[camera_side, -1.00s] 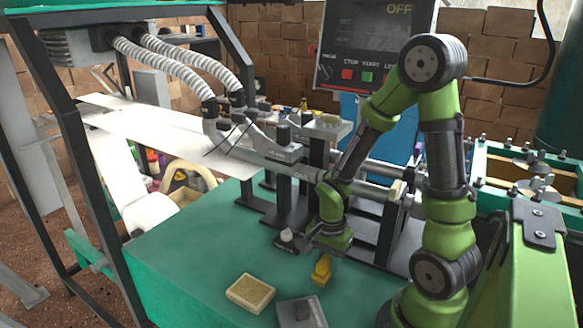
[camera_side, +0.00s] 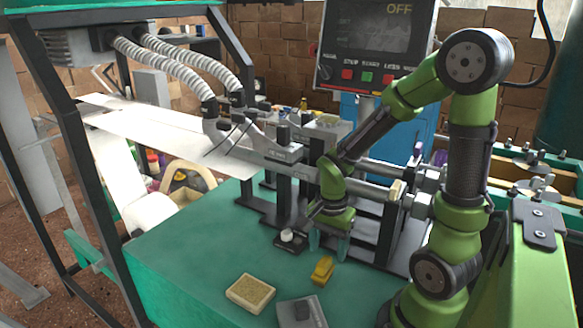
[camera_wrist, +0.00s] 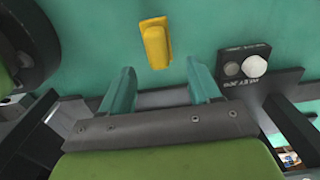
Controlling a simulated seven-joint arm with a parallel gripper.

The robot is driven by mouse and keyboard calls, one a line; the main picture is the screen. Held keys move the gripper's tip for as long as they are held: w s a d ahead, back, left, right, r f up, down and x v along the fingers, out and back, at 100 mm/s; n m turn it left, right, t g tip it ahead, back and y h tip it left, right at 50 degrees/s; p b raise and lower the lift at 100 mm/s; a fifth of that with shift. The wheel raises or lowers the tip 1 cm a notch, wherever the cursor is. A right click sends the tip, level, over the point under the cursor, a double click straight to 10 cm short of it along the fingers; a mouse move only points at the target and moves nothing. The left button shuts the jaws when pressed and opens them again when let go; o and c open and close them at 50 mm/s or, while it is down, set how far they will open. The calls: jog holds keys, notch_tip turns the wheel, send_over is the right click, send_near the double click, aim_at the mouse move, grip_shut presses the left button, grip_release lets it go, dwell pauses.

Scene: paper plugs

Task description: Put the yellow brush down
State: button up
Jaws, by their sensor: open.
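The yellow brush (camera_side: 322,270) lies on the green table top in the side view, below and in front of my gripper. It also shows in the wrist view (camera_wrist: 155,42), near the top edge and beyond the fingertips. My gripper (camera_side: 329,246) is open and empty, raised above the table and apart from the brush. In the wrist view its two teal fingers (camera_wrist: 159,75) stand wide apart with nothing between them.
A tan sponge-like block in a tray (camera_side: 250,293) and a grey box (camera_side: 302,312) stand on the table nearer the camera. A small white-capped knob (camera_side: 288,237) is left of my gripper. Dark metal stands and rails (camera_side: 290,195) are behind. The table's left part is clear.

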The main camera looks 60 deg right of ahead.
aim_at(327, 256)
notch_tip(327, 256, up, 6)
jog(key=shift+r, duration=0.2)
jog(key=a+r+n+t+y, duration=0.2)
jog(key=a+r+n+t, duration=0.5)
jog(key=a+r+n, duration=0.3)
jog(key=r+n, duration=0.1)
jog(key=n, duration=0.3)
jog(key=shift+a+r, duration=0.2)
jog(key=o, duration=0.6)
